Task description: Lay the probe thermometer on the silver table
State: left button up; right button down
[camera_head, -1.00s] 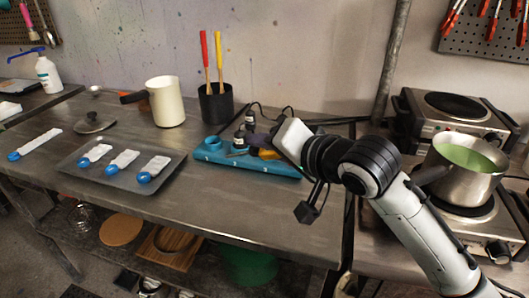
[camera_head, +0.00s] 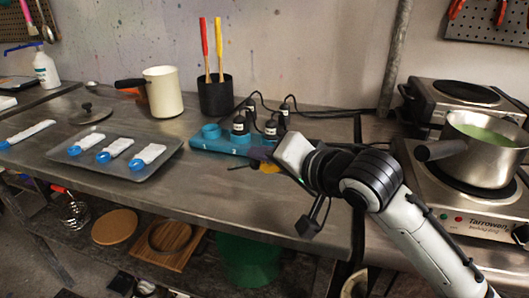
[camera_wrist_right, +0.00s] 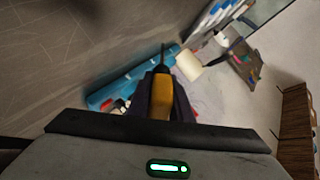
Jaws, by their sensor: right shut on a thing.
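My right gripper (camera_head: 266,158) is shut on the probe thermometer, whose yellow handle (camera_head: 269,168) shows below the dark fingers. Its thin dark probe (camera_head: 240,166) points left in the head view, just in front of the blue rack. In the right wrist view the yellow handle (camera_wrist_right: 161,98) sits between the fingers, with the probe (camera_wrist_right: 163,52) pointing away. The silver table (camera_head: 235,200) is the long grey metal worktop under the gripper. The thermometer looks low over it; I cannot tell whether it touches. My left gripper is not in view.
The blue rack (camera_head: 207,141) with dark bottles (camera_head: 239,125) stands just behind the gripper. A grey tray (camera_head: 120,173) with white strips lies left. A black holder (camera_head: 215,97) and cream pot (camera_head: 163,92) stand behind. Hotplates and a steel pot (camera_head: 475,160) are right. The front worktop is clear.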

jog(key=shift+f, duration=0.6)
